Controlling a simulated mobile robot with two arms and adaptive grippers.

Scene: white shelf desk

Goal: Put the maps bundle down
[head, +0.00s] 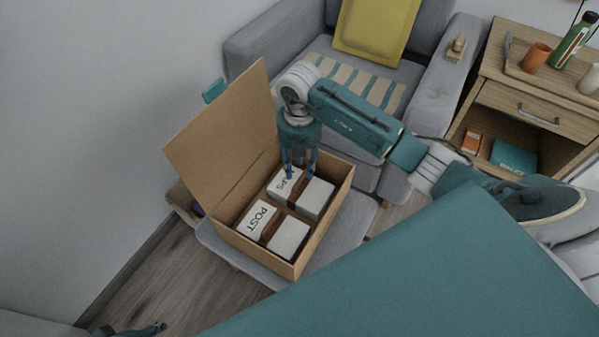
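The maps bundle (317,198), a white block with a brown band and lettering that reads in part "APS", lies in the open cardboard box (322,246). Beside it in the box is a similar white bundle marked "POST" (257,217). My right gripper (300,176) points down over the maps bundle. Its blue fingers are spread apart, and the tips show in front of the bundle's top and hide part of the lettering. It looks open, with nothing clearly between the fingers. My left gripper (156,328) shows only partly at the bottom left edge; its opening is unclear.
The box stands on a grey seat or stool (357,219), its lid (222,145) raised on the left. A grey armchair (265,45) with a yellow cushion (373,28) is behind. A wooden cabinet (500,92) stands right. Wooden floor (165,275) is clear at lower left.

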